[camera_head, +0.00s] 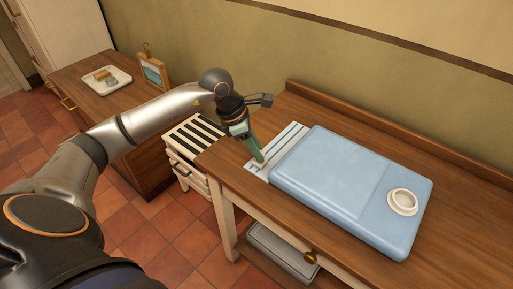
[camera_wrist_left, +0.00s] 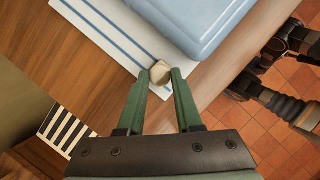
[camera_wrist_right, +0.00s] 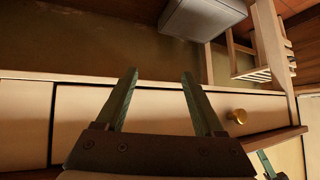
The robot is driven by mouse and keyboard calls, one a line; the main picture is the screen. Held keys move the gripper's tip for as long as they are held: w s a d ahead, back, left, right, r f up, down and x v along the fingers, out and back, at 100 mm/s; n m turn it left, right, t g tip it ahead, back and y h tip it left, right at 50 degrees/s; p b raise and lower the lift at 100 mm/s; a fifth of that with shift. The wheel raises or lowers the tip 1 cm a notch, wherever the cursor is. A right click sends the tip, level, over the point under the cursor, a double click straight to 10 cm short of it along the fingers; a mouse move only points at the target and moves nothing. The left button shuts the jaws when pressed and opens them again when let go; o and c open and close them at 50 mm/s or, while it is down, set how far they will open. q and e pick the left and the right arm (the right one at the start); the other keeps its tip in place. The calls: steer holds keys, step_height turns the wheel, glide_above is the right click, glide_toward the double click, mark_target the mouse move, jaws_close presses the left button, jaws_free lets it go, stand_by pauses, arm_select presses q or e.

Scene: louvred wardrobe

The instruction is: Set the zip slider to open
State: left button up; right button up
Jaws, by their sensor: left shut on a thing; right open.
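A light blue padded case (camera_head: 335,180) lies flat on the wooden table. A small cream block (camera_wrist_left: 160,72), which looks like the zip slider, sits beside the case's corner over a white and blue striped cloth (camera_wrist_left: 110,28). My left gripper (camera_wrist_left: 160,80) is shut on this cream block, one green fingertip on each side. In the head view my left gripper (camera_head: 259,161) points down at the near left corner of the case and mostly hides the block. No zip teeth can be made out. My right gripper (camera_wrist_right: 159,74) is open and empty, before the drawer front.
A white round dish (camera_head: 403,202) stands on the case's right end. The table (camera_head: 440,262) has a raised back edge and a drawer knob (camera_head: 310,257) in front. A grey bin (camera_head: 283,252) is below. A slatted rack (camera_head: 190,139) and a desk (camera_head: 97,93) stand left.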

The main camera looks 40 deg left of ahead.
arm_select(q)
jaws_close()
arm_select(e)
steer(key=shift+w, duration=0.15)
steer(key=shift+r, duration=0.1)
stand_by(0.5)
arm_select(q)
steer(key=shift+w, duration=0.15)
arm_select(e)
steer(key=shift+s+f, duration=0.2)
